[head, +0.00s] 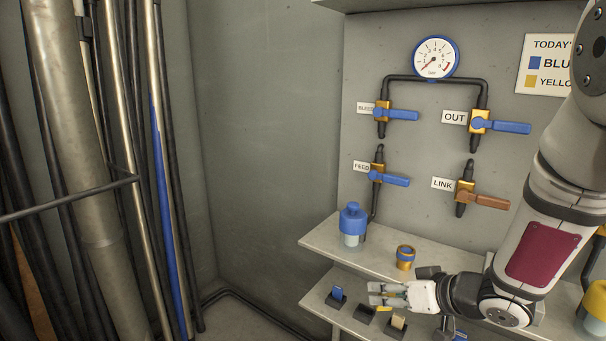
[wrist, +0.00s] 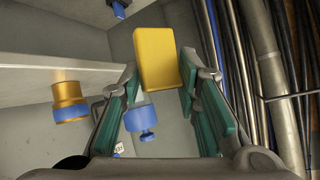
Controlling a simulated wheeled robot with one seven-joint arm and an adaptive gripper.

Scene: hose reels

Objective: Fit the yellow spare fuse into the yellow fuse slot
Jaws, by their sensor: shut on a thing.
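My gripper (head: 376,294) hangs over the lower shelf in the head view, and its fingers flank a yellow block-shaped fuse (wrist: 158,58) in the wrist view. The fuse sticks out past the fingertips (wrist: 160,88). In the head view a small bit of yellow (head: 384,309) shows just under the fingers. A black holder (head: 364,314) with nothing visible in it stands below the gripper on the shelf. To its left a blue fuse (head: 337,293) stands in a black holder. To its right a pale tan piece (head: 398,322) stands in another. No colour mark for a yellow slot is readable.
The upper shelf (head: 318,239) holds a blue-capped jar (head: 352,224) and a gold-and-blue fitting (head: 405,257) close to my arm. Valves with blue levers and one orange lever (head: 484,201) are on the wall panel behind. Pipes (head: 75,160) stand at left.

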